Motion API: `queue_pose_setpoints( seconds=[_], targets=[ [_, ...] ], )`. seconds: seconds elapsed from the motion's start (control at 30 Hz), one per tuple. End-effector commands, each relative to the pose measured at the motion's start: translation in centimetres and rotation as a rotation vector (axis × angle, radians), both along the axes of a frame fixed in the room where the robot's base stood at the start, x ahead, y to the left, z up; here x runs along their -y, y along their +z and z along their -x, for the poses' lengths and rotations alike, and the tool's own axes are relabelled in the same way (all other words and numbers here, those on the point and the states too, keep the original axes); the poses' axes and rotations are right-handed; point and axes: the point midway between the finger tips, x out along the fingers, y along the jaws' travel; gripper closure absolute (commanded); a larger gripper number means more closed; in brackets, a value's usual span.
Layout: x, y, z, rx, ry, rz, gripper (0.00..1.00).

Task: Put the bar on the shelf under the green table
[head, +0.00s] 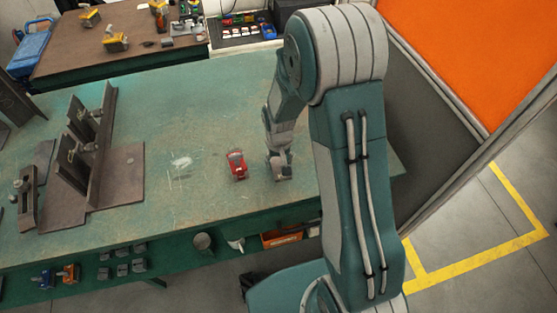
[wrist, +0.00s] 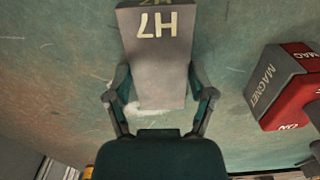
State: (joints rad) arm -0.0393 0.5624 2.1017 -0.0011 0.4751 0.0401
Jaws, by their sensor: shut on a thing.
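The bar is a grey block marked "H7" (wrist: 158,62), between the two fingers of my gripper (wrist: 162,97) in the wrist view. My gripper is shut on it, just over the green tabletop; I cannot tell whether the bar touches it. In the head view my gripper (head: 281,174) is over the front right part of the green table (head: 210,115), and the bar is hard to make out there. The shelf under the table (head: 172,260) shows below its front edge, partly hidden on the right by my arm.
A red magnet (head: 237,165) stands left of my gripper; it also shows in the wrist view (wrist: 285,88). A brown steel fixture (head: 100,165) stands at the table's left. The shelf holds several dark blocks (head: 122,262), a cup (head: 202,241), a mug (head: 236,244) and an orange box (head: 281,239).

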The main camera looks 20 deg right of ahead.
Motion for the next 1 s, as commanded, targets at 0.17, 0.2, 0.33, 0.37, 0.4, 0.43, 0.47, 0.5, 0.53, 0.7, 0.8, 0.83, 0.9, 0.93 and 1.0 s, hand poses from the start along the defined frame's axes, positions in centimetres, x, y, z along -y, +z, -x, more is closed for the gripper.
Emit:
queue_pose_setpoints(
  seconds=[0.17, 0.2, 0.33, 0.37, 0.4, 0.43, 0.47, 0.5, 0.53, 0.7, 0.8, 0.83, 0.9, 0.93, 1.0],
  targets=[
    [0.0, 0.0, 0.0, 0.0, 0.0, 0.0, 0.0],
    [0.0, 0.0, 0.0, 0.0, 0.0, 0.0, 0.0],
    [0.0, 0.0, 0.0, 0.0, 0.0, 0.0, 0.0],
    [0.0, 0.0, 0.0, 0.0, 0.0, 0.0, 0.0],
    [0.0, 0.0, 0.0, 0.0, 0.0, 0.0, 0.0],
    [0.0, 0.0, 0.0, 0.0, 0.0, 0.0, 0.0],
    [0.0, 0.0, 0.0, 0.0, 0.0, 0.0, 0.0],
    [0.0, 0.0, 0.0, 0.0, 0.0, 0.0, 0.0],
    [0.0, 0.1, 0.0, 0.0, 0.0, 0.0, 0.0],
    [0.0, 2.2, -0.1, 0.005, 0.0, 0.0, 0.0],
    [0.0, 4.2, -0.1, 0.007, 0.0, 0.0, 0.0],
    [0.0, 4.9, -0.1, 0.006, 0.0, 0.0, 0.0],
    [0.0, 6.4, -0.1, 0.006, 0.0, 0.0, 0.0],
    [0.0, 7.0, -0.1, 0.006, 0.0, -0.001, 0.0],
    [0.0, 8.5, -0.1, 0.005, 0.0, -0.001, 0.0]
  ],
)
